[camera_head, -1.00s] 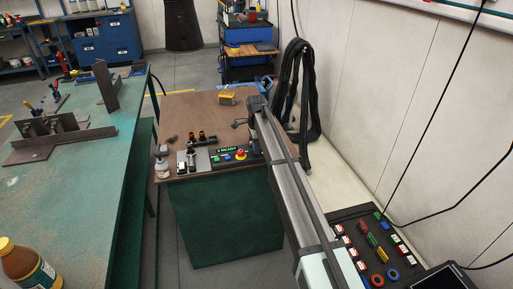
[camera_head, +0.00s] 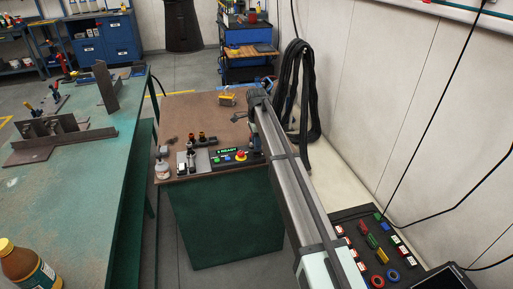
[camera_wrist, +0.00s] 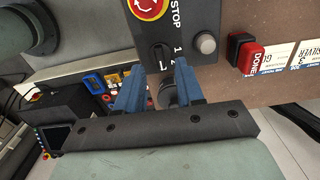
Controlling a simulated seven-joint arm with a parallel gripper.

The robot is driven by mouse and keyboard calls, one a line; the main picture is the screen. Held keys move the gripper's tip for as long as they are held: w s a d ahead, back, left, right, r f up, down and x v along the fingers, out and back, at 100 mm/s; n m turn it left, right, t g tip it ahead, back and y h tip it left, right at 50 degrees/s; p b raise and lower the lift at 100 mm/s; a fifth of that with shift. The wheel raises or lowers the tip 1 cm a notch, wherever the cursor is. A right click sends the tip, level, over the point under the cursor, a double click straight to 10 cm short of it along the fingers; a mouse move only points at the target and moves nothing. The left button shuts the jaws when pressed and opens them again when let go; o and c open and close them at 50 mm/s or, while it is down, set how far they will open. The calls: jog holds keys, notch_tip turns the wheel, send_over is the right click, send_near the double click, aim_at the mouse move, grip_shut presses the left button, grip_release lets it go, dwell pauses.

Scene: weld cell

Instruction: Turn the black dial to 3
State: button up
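The black dial (camera_wrist: 159,57) is on a dark control panel (camera_wrist: 196,14), beside the printed numbers 1 and 2, in the wrist view. Its exact pointer setting is too small and partly covered to read. My gripper (camera_wrist: 161,66) has two blue fingers spread apart, with their tips at either side of the dial's near edge. A gap shows between the fingers, and I see no clear grip on the dial.
A red stop button (camera_wrist: 147,6) and a grey round knob (camera_wrist: 205,43) are close to the dial. A red block (camera_wrist: 250,57) lies to the right.

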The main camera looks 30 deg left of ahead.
notch_tip(320, 180, up, 10)
jog(key=shift+r, duration=0.25)
dwell(0.6)
